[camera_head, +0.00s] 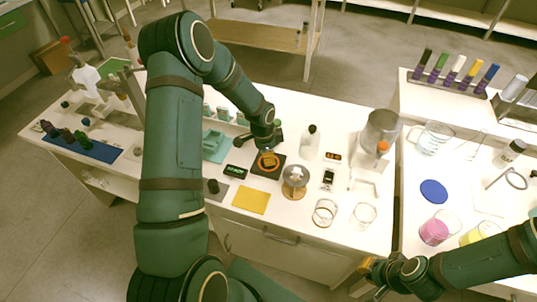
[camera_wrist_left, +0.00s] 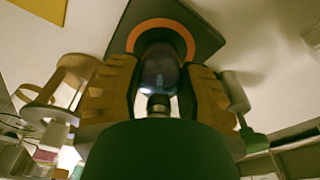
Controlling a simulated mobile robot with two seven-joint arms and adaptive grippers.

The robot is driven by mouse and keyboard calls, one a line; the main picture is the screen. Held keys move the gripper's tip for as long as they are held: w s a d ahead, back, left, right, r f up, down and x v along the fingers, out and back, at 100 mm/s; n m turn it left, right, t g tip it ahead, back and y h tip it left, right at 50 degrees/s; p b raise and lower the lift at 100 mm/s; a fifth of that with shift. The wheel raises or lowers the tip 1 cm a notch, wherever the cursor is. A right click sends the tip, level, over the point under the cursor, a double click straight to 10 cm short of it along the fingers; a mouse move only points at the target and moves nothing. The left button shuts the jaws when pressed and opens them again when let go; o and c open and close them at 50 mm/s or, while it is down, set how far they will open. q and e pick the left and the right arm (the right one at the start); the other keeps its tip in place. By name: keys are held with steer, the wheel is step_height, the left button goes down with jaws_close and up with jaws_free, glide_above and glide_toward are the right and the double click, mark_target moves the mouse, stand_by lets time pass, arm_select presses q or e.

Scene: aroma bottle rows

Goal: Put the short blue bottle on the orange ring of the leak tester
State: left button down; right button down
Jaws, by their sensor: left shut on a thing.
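The leak tester is a dark square pad (camera_head: 257,172) with an orange ring (camera_head: 266,170). The ring also shows as an orange arc in the left wrist view (camera_wrist_left: 162,24). My left gripper (camera_head: 267,158) is directly over the pad, its fingers shut on a short dark bottle (camera_wrist_left: 160,72). In the left wrist view the bottle stands between the orange finger pads, in front of the ring. In the head view the gripper hides most of it. I cannot tell whether its base touches the ring. My right gripper (camera_head: 372,277) is at the table's front edge, empty, fingers apart.
A small display (camera_head: 236,171) sits left of the pad, a yellow sheet (camera_head: 250,200) in front. A round-topped stand (camera_head: 295,180) and white bottle (camera_head: 309,142) are close on the right. Several dark bottles stand on a blue mat (camera_head: 99,153) at far left.

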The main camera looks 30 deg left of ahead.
arm_select(q)
steer(key=shift+f, duration=0.15)
steer(key=c, duration=0.6)
jaws_free()
steer(key=shift+r, duration=0.3)
step_height(320, 180, up, 12)
steer(key=s+a+p, duration=0.1)
steer(key=shift+p, duration=0.35)
steer(key=shift+f, duration=0.15)
